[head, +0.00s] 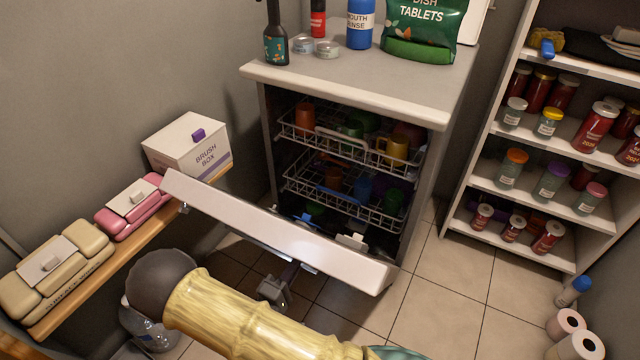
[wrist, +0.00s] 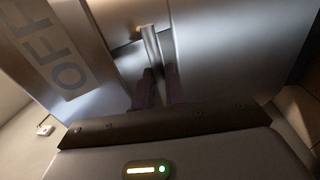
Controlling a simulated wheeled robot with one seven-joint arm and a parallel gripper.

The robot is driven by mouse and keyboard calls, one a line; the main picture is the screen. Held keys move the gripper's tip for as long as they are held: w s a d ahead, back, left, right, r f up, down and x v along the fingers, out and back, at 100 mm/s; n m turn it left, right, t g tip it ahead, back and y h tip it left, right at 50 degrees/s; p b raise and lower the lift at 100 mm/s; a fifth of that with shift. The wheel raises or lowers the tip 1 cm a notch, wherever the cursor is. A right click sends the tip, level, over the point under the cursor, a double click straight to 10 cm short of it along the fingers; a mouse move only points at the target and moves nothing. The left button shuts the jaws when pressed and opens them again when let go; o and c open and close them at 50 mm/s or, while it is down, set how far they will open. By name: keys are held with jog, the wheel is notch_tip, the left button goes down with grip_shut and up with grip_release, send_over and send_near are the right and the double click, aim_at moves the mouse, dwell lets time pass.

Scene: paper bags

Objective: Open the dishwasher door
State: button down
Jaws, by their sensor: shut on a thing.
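The dishwasher door (head: 280,235) is partly open. It tilts out and down from the dishwasher, its white top edge running from upper left to lower right. The dishwasher cavity (head: 400,228) shows behind it, with an upper rack (head: 345,146) and a lower rack (head: 340,192) of colored cups. My gripper (head: 285,275) is at the door's outer side, mostly hidden by the door and my arm. In the wrist view my gripper (wrist: 156,90) is shut on the bar-like door handle (wrist: 150,45) on the metallic door front (wrist: 220,45).
A wooden shelf (head: 130,220) with a brush box (head: 188,150) and pink and beige cases is close at the door's left. A jar shelf (head: 520,135) stands at right. Paper rolls (head: 567,324) lie at lower right. Tiled floor (head: 450,290) is clear right of the door.

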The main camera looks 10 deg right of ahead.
jog(key=c, duration=1.4)
grip_release()
jog(key=shift+w+d+f, duration=0.1)
jog(key=shift+f, duration=0.1)
jog(key=shift+r, duration=0.1)
jog(key=f+v, duration=0.2)
jog(key=v, duration=0.6)
jog(key=shift+b, duration=0.4)
jog(key=shift+r, duration=0.1)
